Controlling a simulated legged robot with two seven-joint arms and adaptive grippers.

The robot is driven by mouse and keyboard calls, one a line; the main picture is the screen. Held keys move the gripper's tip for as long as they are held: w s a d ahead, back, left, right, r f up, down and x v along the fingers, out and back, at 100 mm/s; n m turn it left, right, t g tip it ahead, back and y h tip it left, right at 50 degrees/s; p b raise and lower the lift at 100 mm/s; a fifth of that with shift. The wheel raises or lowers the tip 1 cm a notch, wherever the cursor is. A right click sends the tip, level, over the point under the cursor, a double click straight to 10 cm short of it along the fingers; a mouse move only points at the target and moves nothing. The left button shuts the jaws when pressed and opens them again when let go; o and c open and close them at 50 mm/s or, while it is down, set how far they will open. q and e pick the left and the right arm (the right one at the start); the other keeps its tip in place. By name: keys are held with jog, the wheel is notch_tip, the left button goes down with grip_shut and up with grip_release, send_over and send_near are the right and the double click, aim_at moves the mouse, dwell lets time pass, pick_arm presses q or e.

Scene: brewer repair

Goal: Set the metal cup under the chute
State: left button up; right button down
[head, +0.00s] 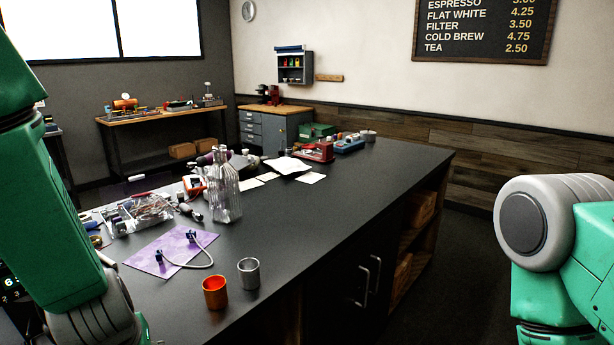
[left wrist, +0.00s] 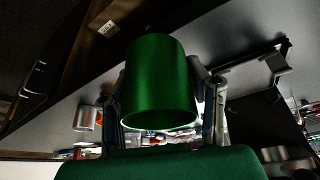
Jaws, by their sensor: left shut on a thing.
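A silver metal cup (head: 248,272) stands on the near part of the dark counter in the head view, next to an orange cup (head: 215,292). A grey cup (left wrist: 86,118) also shows at the left of the left wrist view. My left gripper (left wrist: 165,105) is shut on a green cup (left wrist: 160,80), with a finger on each side of it. In the head view my left arm runs down the left edge, and its gripper is out of frame. My right arm is at the right edge, its gripper out of view. I cannot make out the chute.
The counter (head: 330,220) holds a purple mat (head: 172,250) with a cable, glass bottles (head: 225,195), papers (head: 290,166) and clutter on its far part. Its right front is clear. A dark panel with digits (head: 10,283) shows at lower left. A dark bracket-like part (left wrist: 255,55) is at the wrist view's right.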

pick_arm(q)
jog(key=s+d+f+m+h+b, duration=0.1)
jog(key=s+d+f+m+b, duration=0.1)
jog(key=f+b, duration=0.2)
jog(key=s+d+f+m+h+b, duration=0.1)
jog(key=s+d+f+m+b, duration=0.1)
jog(key=f+b, duration=0.3)
notch_tip(320, 180, down, 3)
jog(key=shift+s+d+f+m, duration=0.2)
jog(key=shift+s+d+m, duration=0.1)
jog(key=shift+m, duration=0.4)
jog(key=shift+a, duration=0.15)
